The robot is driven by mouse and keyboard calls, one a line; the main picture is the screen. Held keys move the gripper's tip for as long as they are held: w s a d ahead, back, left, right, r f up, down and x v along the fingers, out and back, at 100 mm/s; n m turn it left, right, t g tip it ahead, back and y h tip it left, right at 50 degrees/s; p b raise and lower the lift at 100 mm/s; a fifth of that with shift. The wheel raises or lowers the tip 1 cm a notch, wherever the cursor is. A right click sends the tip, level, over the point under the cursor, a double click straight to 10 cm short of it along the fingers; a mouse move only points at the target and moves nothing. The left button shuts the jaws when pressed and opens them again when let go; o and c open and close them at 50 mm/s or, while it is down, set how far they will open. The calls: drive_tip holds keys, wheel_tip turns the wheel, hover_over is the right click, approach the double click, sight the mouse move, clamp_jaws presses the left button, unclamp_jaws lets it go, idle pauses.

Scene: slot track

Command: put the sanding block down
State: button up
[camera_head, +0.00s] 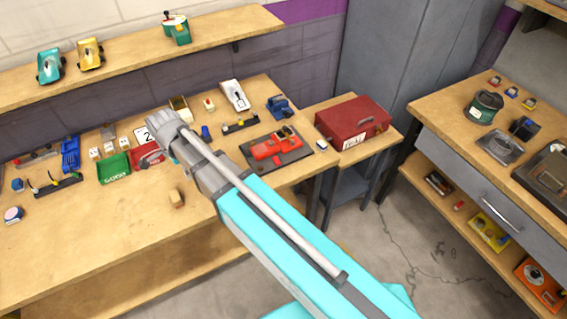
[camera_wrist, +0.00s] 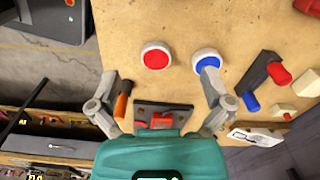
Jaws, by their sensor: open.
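A small tan block (camera_head: 176,198), which looks like the sanding block, lies on the bare front part of the workbench (camera_head: 95,235). My gripper (camera_head: 163,122) is over the bench, above and left of the block in the head view, and apart from it. In the wrist view my gripper (camera_wrist: 161,82) has its two grey fingers spread wide, with nothing held between them. A dark plate with a red part (camera_wrist: 160,118) and an orange-handled tool (camera_wrist: 122,100) show near the fingers. I cannot tell for sure which item in the wrist view is the block.
A red car on a dark plate (camera_head: 270,148) and a green bin (camera_head: 114,168) stand on the bench. A red toolbox (camera_head: 352,124) is on the side table. A red-topped round pot (camera_wrist: 156,56) and a blue-topped one (camera_wrist: 206,61) show in the wrist view. The front bench is mostly clear.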

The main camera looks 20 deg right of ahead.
drive_tip(key=d+n, duration=0.2)
drive_tip(key=d, duration=0.3)
drive_tip(key=s+d+n, duration=0.1)
drive_tip(key=d+n, duration=0.1)
drive_tip(key=d, duration=0.4)
drive_tip(key=d+n, duration=0.2)
drive_tip(key=d, duration=0.3)
drive_tip(key=shift+s+d, duration=0.15)
drive_tip(key=shift+d, duration=0.05)
drive_tip(key=s+d+n, duration=0.2)
drive_tip(key=d+n, duration=0.1)
drive_tip(key=d, duration=0.4)
drive_tip(key=s+d+n, duration=0.3)
drive_tip(key=d+n, duration=0.1)
drive_tip(key=d, duration=0.3)
drive_tip(key=shift+d, duration=0.2)
drive_tip(key=w+a+m+p, duration=0.1)
drive_tip(key=a+m, duration=0.6)
drive_tip(key=a, duration=1.1)
drive_tip(key=w+a+r+m, duration=0.1)
drive_tip(key=w+a+m, duration=0.3)
drive_tip(key=a, duration=1.5)
drive_tip(key=m, duration=0.4)
drive_tip(key=shift+a+r+p, duration=0.15)
drive_tip(key=shift+r+p, duration=0.15)
drive_tip(key=shift+p, duration=0.05)
drive_tip(key=shift+w+f, duration=0.1)
drive_tip(key=shift+f, duration=0.05)
